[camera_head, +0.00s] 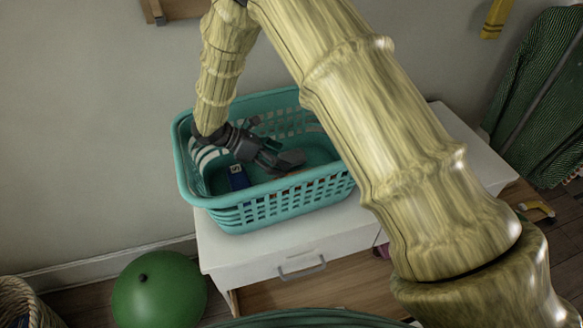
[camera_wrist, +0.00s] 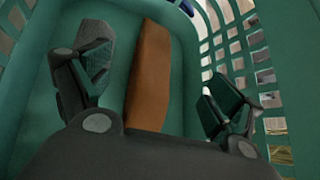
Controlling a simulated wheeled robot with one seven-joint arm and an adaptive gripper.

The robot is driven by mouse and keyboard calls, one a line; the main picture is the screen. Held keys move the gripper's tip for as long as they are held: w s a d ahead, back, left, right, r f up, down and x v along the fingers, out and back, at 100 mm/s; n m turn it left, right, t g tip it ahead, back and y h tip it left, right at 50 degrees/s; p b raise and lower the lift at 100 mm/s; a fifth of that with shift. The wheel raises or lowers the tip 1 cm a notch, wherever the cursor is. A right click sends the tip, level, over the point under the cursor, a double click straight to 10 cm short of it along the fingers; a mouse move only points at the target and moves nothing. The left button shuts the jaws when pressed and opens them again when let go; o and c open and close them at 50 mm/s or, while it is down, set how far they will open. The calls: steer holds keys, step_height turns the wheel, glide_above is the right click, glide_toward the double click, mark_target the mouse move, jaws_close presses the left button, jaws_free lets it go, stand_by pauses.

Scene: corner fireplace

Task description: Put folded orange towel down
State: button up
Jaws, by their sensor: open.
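The folded orange towel (camera_wrist: 149,80) shows in the wrist view as a long brown-orange strip on the floor of the teal basket (camera_wrist: 195,50). My gripper (camera_wrist: 160,75) is open, with one finger on each side of the towel, and the right finger is well apart from it. I cannot tell whether the left finger touches it. In the head view my gripper (camera_head: 287,165) reaches down inside the teal basket (camera_head: 290,194). The towel is mostly hidden there behind the gripper and the basket wall.
The basket stands on a white cabinet (camera_head: 270,242) with a drawer handle. A blue item (camera_head: 238,178) lies in the basket beside my gripper. A green ball (camera_head: 158,290) is on the floor at the lower left. The slotted basket walls surround my gripper closely.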

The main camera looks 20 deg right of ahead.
steer(key=shift+b+v, duration=0.4)
steer(key=shift+v, duration=1.8)
